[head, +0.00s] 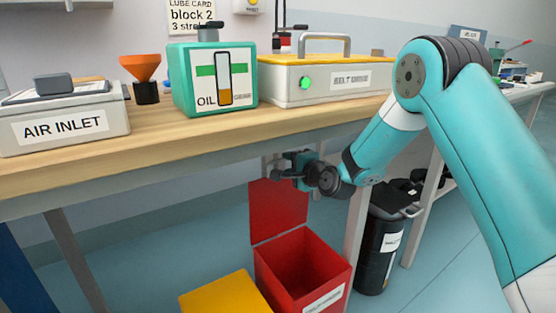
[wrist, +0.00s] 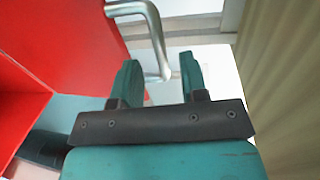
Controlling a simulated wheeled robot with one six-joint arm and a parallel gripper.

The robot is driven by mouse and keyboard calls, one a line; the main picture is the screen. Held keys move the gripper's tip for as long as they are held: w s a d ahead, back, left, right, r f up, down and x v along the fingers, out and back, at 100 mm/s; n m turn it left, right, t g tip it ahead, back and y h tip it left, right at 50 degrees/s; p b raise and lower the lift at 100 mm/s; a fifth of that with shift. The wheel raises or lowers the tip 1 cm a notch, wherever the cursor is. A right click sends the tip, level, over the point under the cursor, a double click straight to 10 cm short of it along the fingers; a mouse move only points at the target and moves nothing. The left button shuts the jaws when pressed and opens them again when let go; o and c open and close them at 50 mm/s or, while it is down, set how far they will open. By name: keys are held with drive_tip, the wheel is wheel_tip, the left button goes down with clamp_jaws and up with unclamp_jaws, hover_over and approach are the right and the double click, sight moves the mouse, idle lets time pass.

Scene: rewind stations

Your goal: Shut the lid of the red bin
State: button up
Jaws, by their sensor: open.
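The red bin (head: 300,275) stands on the floor under the bench, its box open at the top. Its red lid (head: 278,210) stands upright at the bin's back edge; red panels also show at the left of the wrist view (wrist: 75,45). My gripper (head: 282,173) is at the lid's upper edge, below the bench top. In the wrist view my gripper's two teal fingers (wrist: 160,72) are apart. A bent silver handle (wrist: 155,35) reaches down between the fingertips. I cannot tell whether the fingers touch it, and the head view hides it.
A yellow lid (head: 225,295) is front left of the red bin. A black bin (head: 373,255) stands to the right, beyond a bench leg (head: 357,215). The wooden bench (head: 200,135) is above, holding an oil can (head: 190,85) and a belt drive box (head: 325,85).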

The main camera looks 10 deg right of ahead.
sight(283, 160)
drive_tip(key=b+x, duration=0.1)
drive_tip(key=x, duration=0.5)
drive_tip(key=shift+w+a, duration=0.15)
drive_tip(key=shift+w, duration=0.25)
clamp_jaws()
